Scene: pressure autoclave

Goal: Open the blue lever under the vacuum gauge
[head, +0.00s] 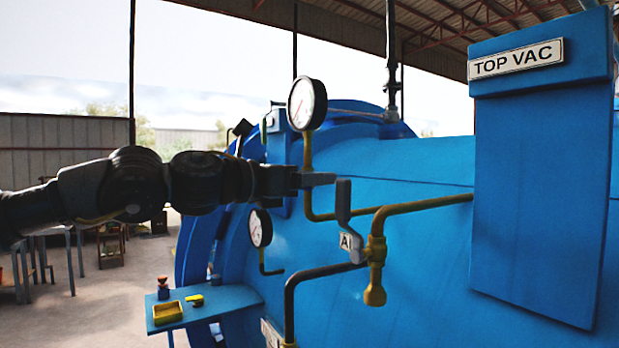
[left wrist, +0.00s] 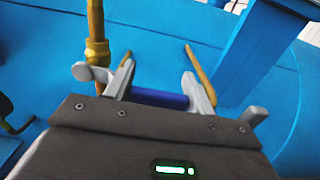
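A lever (head: 343,205), grey-blue in the head view, stands upright beside the yellow valve (head: 376,250). A white round gauge (head: 307,103) sits above it to the left on a yellow pipe. My left gripper (head: 322,180) reaches in from the left, its fingertips at the upper part of the lever. In the left wrist view my left gripper (left wrist: 158,85) has its fingers apart, with a dark blue bar (left wrist: 158,98), seemingly the lever, lying across the gap. I cannot tell whether the fingers touch it. My right gripper is out of view.
The big blue autoclave body (head: 420,165) fills the right side. A blue "TOP VAC" panel (head: 540,190) stands out at right. A second gauge (head: 260,228) and a black pipe (head: 310,275) are below. A small blue shelf (head: 235,298) holds a yellow tray (head: 168,312).

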